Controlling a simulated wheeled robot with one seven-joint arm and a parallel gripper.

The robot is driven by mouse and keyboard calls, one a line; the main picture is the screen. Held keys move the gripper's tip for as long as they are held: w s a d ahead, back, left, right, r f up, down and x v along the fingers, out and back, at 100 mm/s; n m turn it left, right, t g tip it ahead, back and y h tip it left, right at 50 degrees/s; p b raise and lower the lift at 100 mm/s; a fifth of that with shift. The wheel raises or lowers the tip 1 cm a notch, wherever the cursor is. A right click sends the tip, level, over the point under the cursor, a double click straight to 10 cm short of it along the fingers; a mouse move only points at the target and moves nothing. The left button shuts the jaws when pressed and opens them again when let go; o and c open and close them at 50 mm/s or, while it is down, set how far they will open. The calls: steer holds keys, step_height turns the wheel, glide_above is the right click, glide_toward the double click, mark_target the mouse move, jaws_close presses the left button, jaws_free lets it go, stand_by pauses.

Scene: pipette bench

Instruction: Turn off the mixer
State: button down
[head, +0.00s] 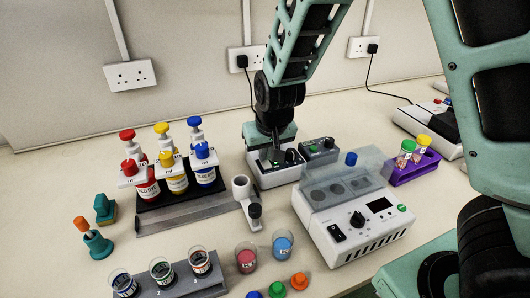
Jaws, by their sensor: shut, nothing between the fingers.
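A small white device with a dark top (259,178), probably the mixer, stands at the back middle of the bench. A grey control box (319,151) with a dark knob and small buttons adjoins it on the right. My gripper (274,160) points down just over the device and is shut and empty; its fingertips are small and dark, and I cannot tell whether they touch it. My gripper and wrist hide part of the top. The position of its switch is too small to read.
A larger white machine (352,238) with a clear lid, knob and black rocker switch stands front right. A purple tube rack (413,169) is behind it. Dispenser bottles (148,184) stand left. Beakers (246,258) and a jar rack (205,284) are in front. Sockets line the wall.

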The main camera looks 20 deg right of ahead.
stand_by(0.3)
steer(key=shift+f, duration=0.15)
steer(key=shift+s+p, duration=0.45)
steer(key=shift+s, duration=0.35)
